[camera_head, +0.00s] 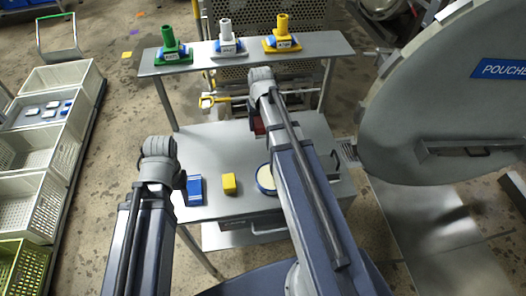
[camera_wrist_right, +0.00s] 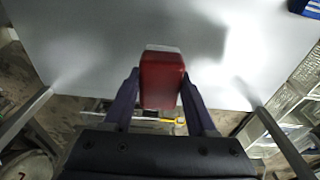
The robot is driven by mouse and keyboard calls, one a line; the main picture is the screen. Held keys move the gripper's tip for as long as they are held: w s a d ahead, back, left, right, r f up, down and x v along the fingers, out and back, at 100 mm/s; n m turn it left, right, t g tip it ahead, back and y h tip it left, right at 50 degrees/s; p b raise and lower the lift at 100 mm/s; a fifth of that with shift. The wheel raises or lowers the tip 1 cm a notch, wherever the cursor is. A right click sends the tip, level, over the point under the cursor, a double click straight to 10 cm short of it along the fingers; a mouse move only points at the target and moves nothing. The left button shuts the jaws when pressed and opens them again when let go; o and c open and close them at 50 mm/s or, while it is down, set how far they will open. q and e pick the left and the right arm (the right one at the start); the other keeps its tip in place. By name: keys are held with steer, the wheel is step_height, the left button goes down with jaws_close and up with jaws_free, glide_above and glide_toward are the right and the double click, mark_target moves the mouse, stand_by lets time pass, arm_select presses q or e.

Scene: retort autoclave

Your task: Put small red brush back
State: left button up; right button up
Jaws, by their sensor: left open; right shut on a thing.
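The small red brush (camera_wrist_right: 162,80) is between the two fingers of my right gripper (camera_wrist_right: 160,88) in the right wrist view. It looks like a red block with a pale top edge, and the grey table surface lies behind it. In the head view a bit of the red brush (camera_head: 259,126) shows beside my right arm, over the back part of the grey table (camera_head: 215,150). My right gripper is shut on it. My left gripper (camera_head: 160,150) is off the table's left edge, empty, its fingers mostly hidden by the wrist.
A raised shelf (camera_head: 215,55) carries green (camera_head: 171,48), white (camera_head: 228,42) and yellow (camera_head: 283,38) handled items. A blue box (camera_head: 194,190), a yellow block (camera_head: 229,184) and a round dish (camera_head: 265,179) stand on the table front. Crates (camera_head: 35,200) stand left; a large round door (camera_head: 450,100) right.

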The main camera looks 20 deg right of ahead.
steer(key=shift+s+d, duration=0.15)
steer(key=shift+d, duration=0.5)
arm_select(q)
step_height(320, 180, down, 6)
steer(key=b, duration=0.6)
steer(key=shift+f, duration=0.25)
arm_select(e)
step_height(320, 180, down, 6)
steer(key=shift+f, duration=0.25)
arm_select(q)
steer(key=shift+f+b, duration=0.1)
steer(key=shift+b, duration=0.2)
step_height(320, 180, down, 4)
steer(key=b, duration=0.3)
steer(key=shift+r, duration=0.25)
arm_select(e)
step_height(320, 180, down, 4)
steer(key=shift+r, duration=0.2)
arm_select(q)
steer(key=shift+f+b, duration=0.15)
steer(key=shift+b, duration=0.3)
arm_select(e)
steer(key=shift+f, duration=0.2)
steer(key=o, duration=1.3)
steer(key=shift+r, duration=0.15)
